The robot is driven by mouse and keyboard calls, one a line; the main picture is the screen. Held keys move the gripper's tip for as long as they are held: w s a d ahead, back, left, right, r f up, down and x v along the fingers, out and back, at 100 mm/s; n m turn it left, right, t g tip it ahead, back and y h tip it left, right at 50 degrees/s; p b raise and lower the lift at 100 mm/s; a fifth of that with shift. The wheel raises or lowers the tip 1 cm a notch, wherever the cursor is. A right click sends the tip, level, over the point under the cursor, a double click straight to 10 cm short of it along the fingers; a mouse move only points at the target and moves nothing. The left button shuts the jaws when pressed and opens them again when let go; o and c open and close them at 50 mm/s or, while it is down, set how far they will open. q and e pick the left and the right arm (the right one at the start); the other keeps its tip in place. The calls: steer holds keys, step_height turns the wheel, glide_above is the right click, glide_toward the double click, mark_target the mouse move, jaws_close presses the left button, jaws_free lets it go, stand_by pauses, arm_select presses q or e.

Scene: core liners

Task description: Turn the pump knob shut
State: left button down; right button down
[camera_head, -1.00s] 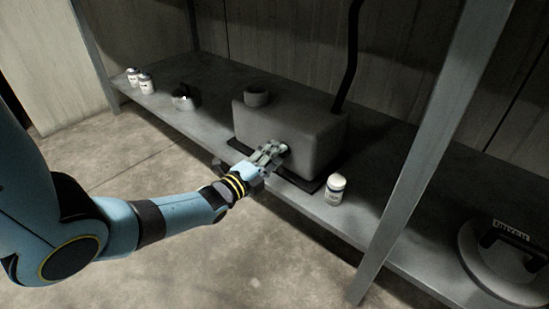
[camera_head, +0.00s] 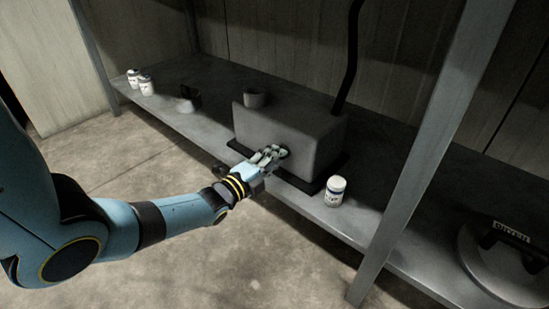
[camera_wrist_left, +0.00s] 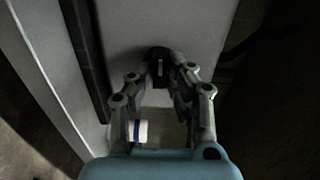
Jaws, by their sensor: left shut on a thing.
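The pump (camera_head: 310,135) is a grey box on the metal shelf, with a round cup-like part (camera_head: 255,97) on top and a black hose behind. Its dark knob (camera_wrist_left: 159,63) sits on the front face, with a pale line along it, in the left wrist view. My left gripper (camera_head: 279,152) is at the front face, its fingers shut on the knob. In the left wrist view the left gripper (camera_wrist_left: 160,72) has a finger on each side of the knob; the exact contact is dark. My right gripper is not in view.
A white jar (camera_head: 335,191) stands close to the right of the pump at the shelf's front edge. A slanted metal post (camera_head: 425,150) and a round lidded object (camera_head: 515,262) are on the right.

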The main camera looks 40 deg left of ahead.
arm_select(q)
steer(key=n, duration=0.4)
steer(key=shift+f, duration=0.1)
steer(key=n, duration=0.4)
steer(key=shift+s+n, duration=0.1)
steer(key=shift+n, duration=0.3)
steer(key=n, duration=0.8)
steer(key=shift+n, duration=0.3)
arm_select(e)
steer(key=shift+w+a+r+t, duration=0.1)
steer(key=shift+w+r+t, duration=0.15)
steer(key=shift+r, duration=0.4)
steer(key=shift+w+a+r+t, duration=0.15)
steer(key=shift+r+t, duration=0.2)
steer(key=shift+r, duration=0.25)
arm_select(q)
steer(key=shift+n, duration=0.3)
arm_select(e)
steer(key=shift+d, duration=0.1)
arm_select(q)
steer(key=c, duration=1.3)
jaws_free()
steer(key=s, duration=0.8)
steer(key=s+a, duration=0.1)
steer(key=s, duration=0.3)
